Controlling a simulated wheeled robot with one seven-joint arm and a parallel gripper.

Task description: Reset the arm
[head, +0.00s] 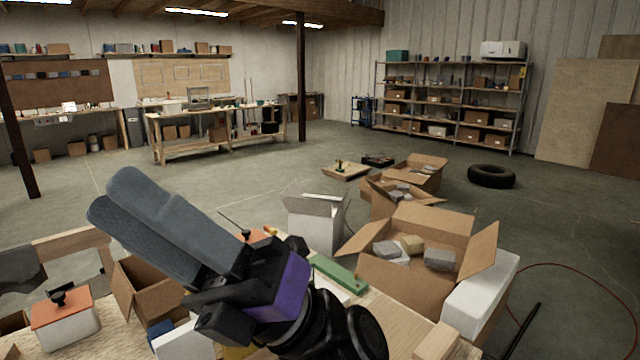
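My gripper (112,194) is in the lower left of the head view, raised above a wooden workbench (401,304). Its two long grey fingers point up and to the left. They lie side by side along their length with no clear gap between them, and nothing shows held between them. The purple and black wrist part behind the fingers hides some of the bench top.
On or by the bench are an open cardboard box (139,299), a white box with an orange lid (64,323) and a green bar (338,274). Open cartons (419,272) stand to the right. A tyre (491,176) lies on the floor. Floor beyond the bench is mostly clear.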

